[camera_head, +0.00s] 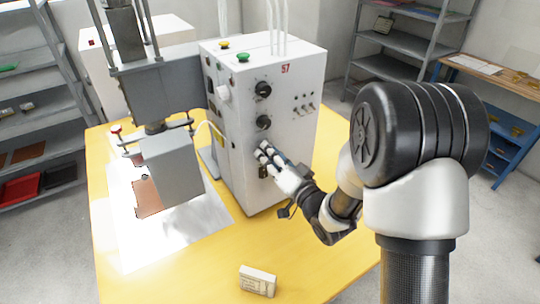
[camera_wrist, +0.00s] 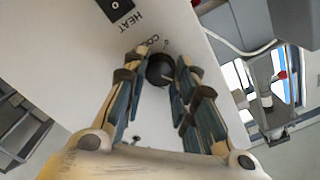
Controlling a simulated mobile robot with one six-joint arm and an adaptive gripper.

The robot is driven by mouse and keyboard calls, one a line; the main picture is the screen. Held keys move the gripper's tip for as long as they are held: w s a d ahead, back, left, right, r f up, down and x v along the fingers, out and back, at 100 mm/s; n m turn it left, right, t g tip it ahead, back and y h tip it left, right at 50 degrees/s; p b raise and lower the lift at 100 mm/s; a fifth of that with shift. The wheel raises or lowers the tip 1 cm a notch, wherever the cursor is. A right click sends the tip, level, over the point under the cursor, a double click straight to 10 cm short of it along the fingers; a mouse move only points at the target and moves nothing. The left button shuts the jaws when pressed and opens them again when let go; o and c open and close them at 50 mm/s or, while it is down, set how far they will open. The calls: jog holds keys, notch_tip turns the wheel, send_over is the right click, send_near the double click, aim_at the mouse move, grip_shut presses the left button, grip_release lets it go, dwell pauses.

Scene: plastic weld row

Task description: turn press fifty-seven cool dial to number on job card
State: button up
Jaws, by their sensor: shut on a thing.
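The press (camera_head: 225,130) is a white cabinet marked 57 in red, with black dials on its front face. The cool dial (camera_wrist: 160,70) is a round black knob beside the partly covered COOL label in the wrist view. My gripper (camera_wrist: 163,62) is shut on this dial, one finger on each side of it. In the head view my gripper (camera_head: 266,158) is at the lowest of the dials, and its fingers largely hide that dial. A white job card (camera_head: 257,281) stands on the yellow table near the front. Its writing is too small to read.
Two other dials, an upper one (camera_head: 263,89) and a middle one (camera_head: 263,122), sit above my gripper. Small switches (camera_head: 304,107) are to their right. The grey press head (camera_head: 170,168) hangs at left over a sheet on the yellow table (camera_head: 310,240). Shelves stand behind.

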jog(key=shift+r+m, duration=0.1)
jog(key=shift+m, duration=0.5)
jog(key=o, duration=1.1)
jog(key=shift+c, duration=0.2)
jog(key=shift+w+d, duration=0.1)
jog(key=v, duration=0.7)
jog(key=shift+s+d, duration=0.15)
jog(key=shift+s, duration=0.15)
